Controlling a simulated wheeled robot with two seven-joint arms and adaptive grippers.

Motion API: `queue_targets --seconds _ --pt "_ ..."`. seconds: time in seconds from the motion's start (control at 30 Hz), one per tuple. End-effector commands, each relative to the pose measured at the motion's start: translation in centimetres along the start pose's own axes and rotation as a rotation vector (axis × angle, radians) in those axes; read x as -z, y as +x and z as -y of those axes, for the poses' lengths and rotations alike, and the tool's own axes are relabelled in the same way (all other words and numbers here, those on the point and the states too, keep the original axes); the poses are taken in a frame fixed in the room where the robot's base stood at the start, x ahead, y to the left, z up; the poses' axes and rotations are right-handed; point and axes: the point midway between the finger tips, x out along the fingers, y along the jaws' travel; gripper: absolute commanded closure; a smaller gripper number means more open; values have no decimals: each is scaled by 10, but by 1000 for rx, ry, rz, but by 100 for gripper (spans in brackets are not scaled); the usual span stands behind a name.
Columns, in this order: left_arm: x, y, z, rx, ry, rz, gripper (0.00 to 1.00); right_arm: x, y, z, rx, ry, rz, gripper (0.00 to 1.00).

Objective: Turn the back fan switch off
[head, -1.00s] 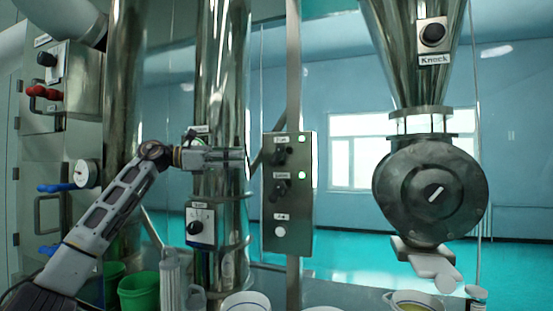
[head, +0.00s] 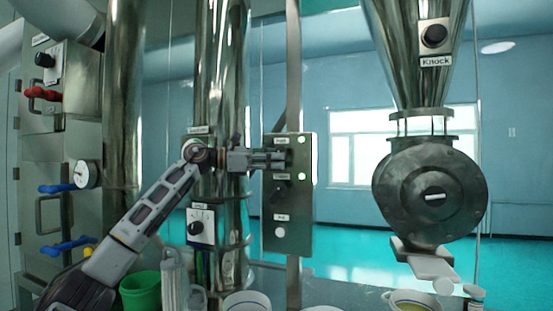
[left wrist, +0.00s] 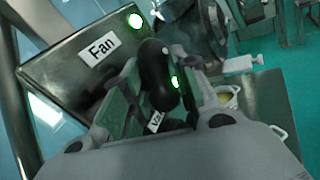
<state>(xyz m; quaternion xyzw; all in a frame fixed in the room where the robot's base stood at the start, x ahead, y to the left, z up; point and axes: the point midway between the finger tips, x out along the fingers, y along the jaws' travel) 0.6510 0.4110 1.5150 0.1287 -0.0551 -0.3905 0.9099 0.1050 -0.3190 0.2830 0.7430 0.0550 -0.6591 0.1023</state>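A grey control panel (head: 302,225) hangs on a post in the middle of the head view. Its top label reads "Fan" (left wrist: 103,47) in the left wrist view, with a lit green lamp (left wrist: 135,20) beside it. The black fan switch knob (left wrist: 157,75) sits between the two fingers of my left gripper (left wrist: 165,95). In the head view my left gripper (head: 284,159) reaches in from the left at the panel's upper part and hides the knob. The fingers are apart around the knob; firm contact is not clear. My right gripper is not in view.
A second switch (head: 279,194) with a lit green lamp (head: 301,176) and a white button (head: 280,232) sit lower on the panel. A steel column (head: 222,90) stands left of it. A valve housing (head: 430,190) hangs at right under a hopper (head: 415,60).

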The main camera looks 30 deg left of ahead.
Motion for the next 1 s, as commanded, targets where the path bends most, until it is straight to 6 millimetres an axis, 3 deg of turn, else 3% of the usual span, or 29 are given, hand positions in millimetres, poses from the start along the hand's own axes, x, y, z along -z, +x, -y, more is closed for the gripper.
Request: queue_targets --seconds 0.43,0.67,1.0 --pt "0 7 0 -1 0 0 71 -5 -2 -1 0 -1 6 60" --pt "0 7 0 0 0 0 99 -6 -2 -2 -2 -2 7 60" --pt "1 7 0 -3 -6 9 100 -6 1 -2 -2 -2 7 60"
